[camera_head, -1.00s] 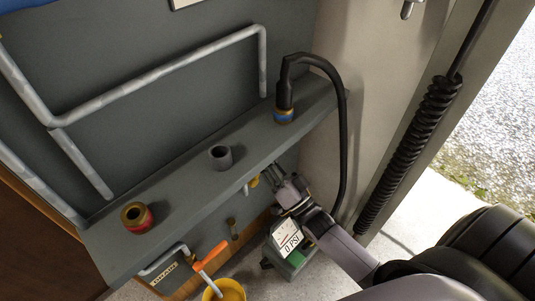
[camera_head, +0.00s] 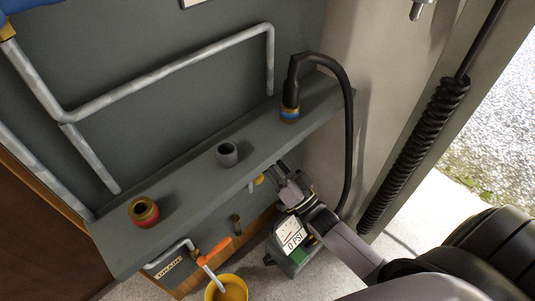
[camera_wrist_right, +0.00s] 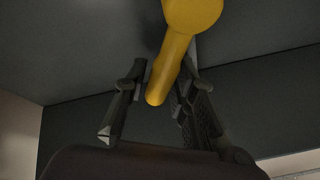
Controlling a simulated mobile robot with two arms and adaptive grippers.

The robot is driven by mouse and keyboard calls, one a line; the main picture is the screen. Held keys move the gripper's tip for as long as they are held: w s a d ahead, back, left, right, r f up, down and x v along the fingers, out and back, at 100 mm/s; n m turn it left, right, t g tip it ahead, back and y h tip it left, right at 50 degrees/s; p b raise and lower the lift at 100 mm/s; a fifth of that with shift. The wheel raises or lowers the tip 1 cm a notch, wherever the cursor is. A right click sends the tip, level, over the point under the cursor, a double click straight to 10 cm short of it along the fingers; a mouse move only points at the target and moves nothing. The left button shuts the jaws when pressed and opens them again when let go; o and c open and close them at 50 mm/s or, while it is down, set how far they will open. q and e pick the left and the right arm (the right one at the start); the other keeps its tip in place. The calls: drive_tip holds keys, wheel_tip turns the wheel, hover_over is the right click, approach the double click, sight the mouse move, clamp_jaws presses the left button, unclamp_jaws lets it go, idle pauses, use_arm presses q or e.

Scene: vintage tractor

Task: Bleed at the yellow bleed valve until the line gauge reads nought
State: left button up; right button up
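The yellow bleed valve (camera_head: 258,180) shows small under the grey shelf in the head view, partly hidden by my right gripper (camera_head: 284,180). In the right wrist view its yellow lever (camera_wrist_right: 172,68) reaches down between the two fingers of my right gripper (camera_wrist_right: 158,112). The fingers stand apart, with a gap on the left of the lever; whether the right finger touches it I cannot tell. My left gripper is out of view.
The shelf (camera_head: 190,185) bears a red-ringed fitting (camera_head: 144,212), a grey socket (camera_head: 227,153) and a black hose (camera_head: 346,120) plugged in at right. Below are a drain label (camera_head: 169,268), an orange handle (camera_head: 218,249) and a yellow bucket (camera_head: 228,288).

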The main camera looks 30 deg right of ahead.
drive_tip(key=shift+o, duration=0.9)
drive_tip(key=v, duration=1.2)
